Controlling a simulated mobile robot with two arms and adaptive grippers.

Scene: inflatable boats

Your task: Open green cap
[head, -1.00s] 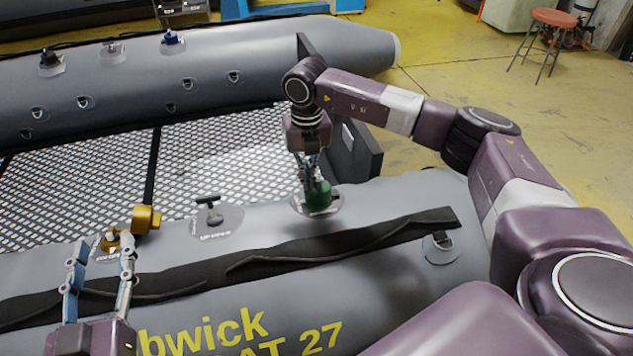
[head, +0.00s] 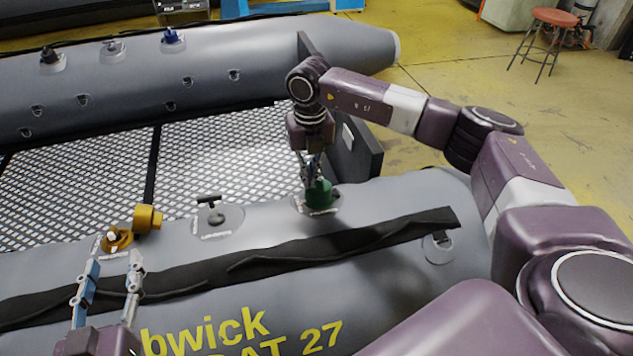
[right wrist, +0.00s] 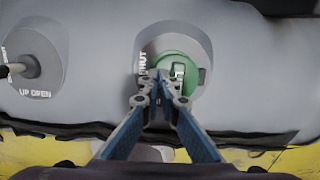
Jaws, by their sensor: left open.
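The green cap (head: 320,194) sits on a round valve patch on the near grey boat tube. In the right wrist view, the green cap (right wrist: 186,68) is a round disc with a dark tab at its right. My right gripper (head: 312,181) points down at the cap. In the right wrist view, the right gripper's fingertips (right wrist: 159,76) are close together over the cap's left edge. Whether they pinch any part of it is unclear. My left gripper (head: 113,264) is open and empty, low at the left, in front of a yellow valve.
A yellow valve (head: 117,240) with its yellow cap (head: 147,218) hanging beside it and a black T-shaped valve handle (head: 210,208) stand left of the green cap. A black strap (head: 340,240) runs along the near tube. The mesh floor (head: 225,150) lies behind.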

